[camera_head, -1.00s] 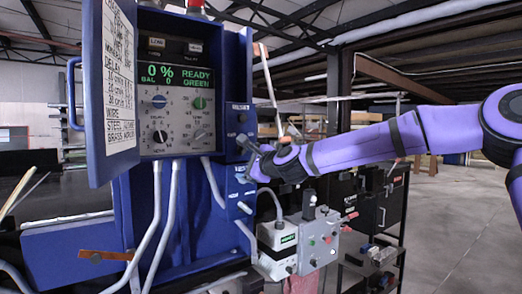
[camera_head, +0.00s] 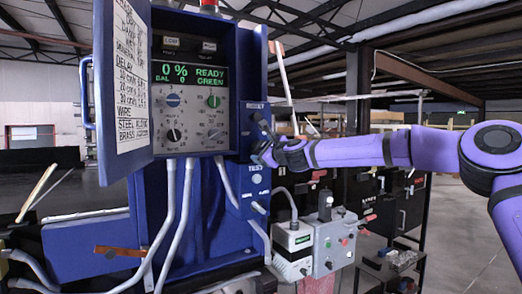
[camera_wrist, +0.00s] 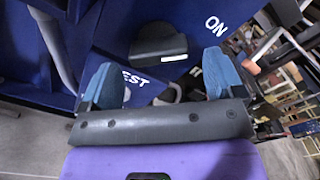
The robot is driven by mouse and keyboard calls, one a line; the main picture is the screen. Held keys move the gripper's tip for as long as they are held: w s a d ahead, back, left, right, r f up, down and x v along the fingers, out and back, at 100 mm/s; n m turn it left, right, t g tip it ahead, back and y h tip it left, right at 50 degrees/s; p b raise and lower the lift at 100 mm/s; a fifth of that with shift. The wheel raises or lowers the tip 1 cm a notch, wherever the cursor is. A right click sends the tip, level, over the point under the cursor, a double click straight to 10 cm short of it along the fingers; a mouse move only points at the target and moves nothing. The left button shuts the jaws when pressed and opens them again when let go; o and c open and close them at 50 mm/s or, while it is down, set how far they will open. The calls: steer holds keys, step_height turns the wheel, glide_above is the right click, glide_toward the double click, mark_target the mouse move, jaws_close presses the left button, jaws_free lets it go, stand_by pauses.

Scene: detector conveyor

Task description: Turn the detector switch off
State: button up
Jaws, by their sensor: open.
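The detector switch (camera_wrist: 158,45) is a dark rounded knob with a pale mark on its edge, on the blue side panel. In the wrist view it lies just beyond and between my fingertips, with a white "ON" label to its upper right. My gripper (camera_wrist: 165,82) is open, its two blue-grey fingertips apart on either side, with nothing held. I cannot tell whether a finger touches the knob. In the head view my gripper (camera_head: 262,142) is at the side panel of the blue detector cabinet (camera_head: 240,70), above the "TEST" label, and hides the switch there.
The cabinet door (camera_head: 126,85) stands open at the left. The display (camera_head: 188,76) reads "READY GREEN". Grey control boxes (camera_head: 330,243) stand below my arm on the right, with a dark shelf unit behind. Open floor lies at the far right.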

steer(key=shift+x, duration=1.3)
steer(key=shift+a, duration=0.1)
steer(key=c, duration=0.9)
